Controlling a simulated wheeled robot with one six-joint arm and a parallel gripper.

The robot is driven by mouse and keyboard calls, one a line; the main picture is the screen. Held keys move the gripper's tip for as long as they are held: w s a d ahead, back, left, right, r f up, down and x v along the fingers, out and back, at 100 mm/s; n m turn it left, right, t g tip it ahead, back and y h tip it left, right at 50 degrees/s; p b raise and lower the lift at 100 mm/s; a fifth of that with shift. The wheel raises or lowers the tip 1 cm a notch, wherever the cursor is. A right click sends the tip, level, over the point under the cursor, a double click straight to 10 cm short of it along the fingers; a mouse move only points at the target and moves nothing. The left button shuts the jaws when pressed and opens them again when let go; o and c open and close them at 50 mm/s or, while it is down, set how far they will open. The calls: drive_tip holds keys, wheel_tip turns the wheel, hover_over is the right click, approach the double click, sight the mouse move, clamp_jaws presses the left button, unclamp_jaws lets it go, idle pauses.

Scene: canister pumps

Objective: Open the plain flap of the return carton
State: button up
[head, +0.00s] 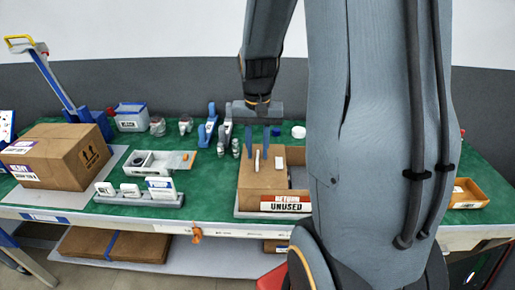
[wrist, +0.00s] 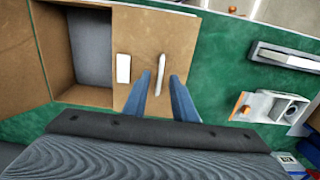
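The return carton (head: 248,202) is a brown box with a "RETURN UNUSED" label on its front. One half of its top is covered by a brown flap (wrist: 182,38) bearing a white upright bar (wrist: 160,66) and a flat white patch (wrist: 124,68). The other half is open, showing a grey interior (wrist: 90,45); in the head view my arm partly hides that side. My gripper (head: 257,156) points down over the flap. Its two blue fingers (wrist: 162,78) are apart, with the bar between their tips in the picture. Whether they touch it, I cannot tell.
A taped carton (head: 50,170) stands at the left of the green table. A grey rack with white boxes (head: 140,200) and a white tray (head: 150,163) lie left of the return carton. Blue and grey pumps (head: 212,130) stand behind. An orange tray (head: 468,195) is at right.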

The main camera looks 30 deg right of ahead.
clamp_jaws()
idle(1.3)
